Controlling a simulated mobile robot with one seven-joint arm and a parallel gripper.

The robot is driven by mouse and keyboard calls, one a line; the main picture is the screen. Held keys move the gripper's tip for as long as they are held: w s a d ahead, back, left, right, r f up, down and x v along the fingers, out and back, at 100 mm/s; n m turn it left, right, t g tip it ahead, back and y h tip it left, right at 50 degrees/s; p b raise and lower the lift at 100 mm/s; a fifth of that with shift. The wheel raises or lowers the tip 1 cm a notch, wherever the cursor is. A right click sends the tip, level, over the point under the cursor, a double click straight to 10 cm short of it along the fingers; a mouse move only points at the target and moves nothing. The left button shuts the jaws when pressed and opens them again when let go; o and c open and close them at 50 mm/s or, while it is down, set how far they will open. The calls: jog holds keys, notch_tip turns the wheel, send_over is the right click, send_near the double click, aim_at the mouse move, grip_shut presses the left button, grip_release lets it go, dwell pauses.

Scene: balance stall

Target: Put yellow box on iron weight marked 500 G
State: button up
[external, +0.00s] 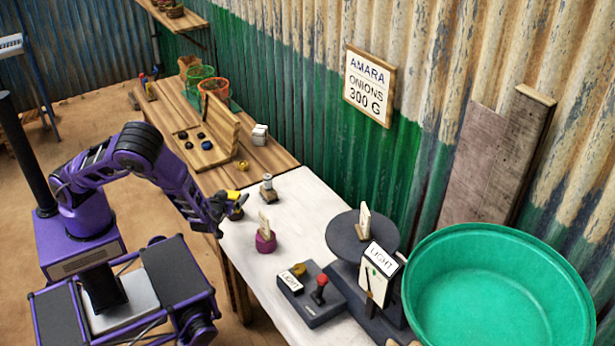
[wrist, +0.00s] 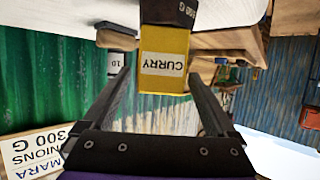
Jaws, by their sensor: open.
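The yellow box (wrist: 164,62), labelled CURRY, shows upside down in the wrist view between the fingers of my gripper (wrist: 158,78). The dark iron weight (wrist: 168,12) directly meets the box's underside; its mark is partly cut off and reads like "00 G". The box appears to sit on top of the weight. In the external view the yellow box (external: 233,195) is above the dark weight (external: 236,214), at the table's left edge. My gripper (external: 222,203) is open there, with a finger on either side of the box. Contact with the fingers cannot be told.
A small weight-like piece (external: 268,188) and a purple-based piece (external: 265,241) stand on the white table (external: 300,200). A balance with a round dark pan (external: 345,240), a lever box (external: 316,305) and a green basin (external: 500,290) stand right. A wooden rack (external: 215,140) stands behind.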

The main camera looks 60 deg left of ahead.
jog(key=p+v, duration=0.2)
jog(key=v, duration=1)
jog(key=shift+r, duration=0.2)
